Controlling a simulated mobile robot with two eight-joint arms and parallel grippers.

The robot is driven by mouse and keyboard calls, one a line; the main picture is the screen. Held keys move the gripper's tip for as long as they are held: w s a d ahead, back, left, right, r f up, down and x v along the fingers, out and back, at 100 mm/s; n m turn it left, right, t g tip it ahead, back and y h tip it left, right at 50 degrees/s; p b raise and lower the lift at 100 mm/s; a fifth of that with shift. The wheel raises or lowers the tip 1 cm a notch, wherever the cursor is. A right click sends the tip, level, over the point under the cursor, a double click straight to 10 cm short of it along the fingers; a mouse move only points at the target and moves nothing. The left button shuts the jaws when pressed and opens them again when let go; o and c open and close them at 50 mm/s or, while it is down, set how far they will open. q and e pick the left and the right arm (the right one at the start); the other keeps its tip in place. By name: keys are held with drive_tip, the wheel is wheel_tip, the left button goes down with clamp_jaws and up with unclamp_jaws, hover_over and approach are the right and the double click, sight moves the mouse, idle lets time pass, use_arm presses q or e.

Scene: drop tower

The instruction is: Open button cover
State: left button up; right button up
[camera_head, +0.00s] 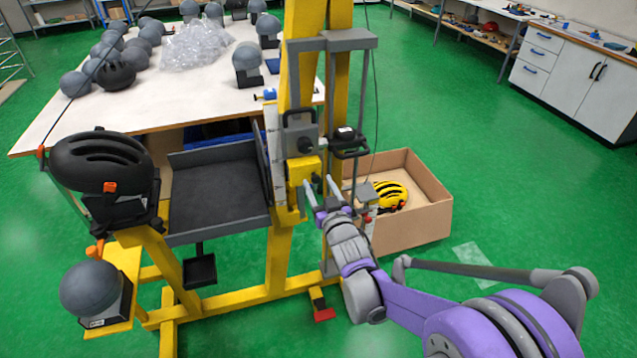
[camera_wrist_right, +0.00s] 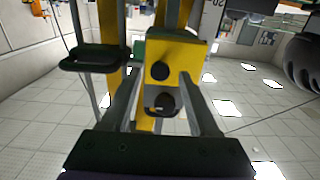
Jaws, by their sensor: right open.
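A yellow control box (camera_head: 303,172) is fixed to the yellow post of the drop tower. In the right wrist view the yellow box (camera_wrist_right: 178,52) shows two dark round parts, one above the other, with a small light detail at the lower one (camera_wrist_right: 164,104). I cannot tell which part is the button cover or how it stands. My right gripper (camera_head: 320,188) is open, with its two fingers pointing at the box from the right. In the right wrist view the fingers (camera_wrist_right: 164,84) stand apart on either side of the box's face; contact is unclear. My left gripper is out of view.
A dark carriage with a handle (camera_head: 349,143) hangs close above my right gripper. A cardboard box (camera_head: 425,215) with a yellow helmet (camera_head: 391,195) stands behind it. A black helmet (camera_head: 102,162) and dark tray (camera_head: 215,195) are left of the post.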

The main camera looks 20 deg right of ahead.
drive_tip(key=shift+w, duration=0.45)
drive_tip(key=shift+c, duration=0.3)
clamp_jaws()
idle(0.9)
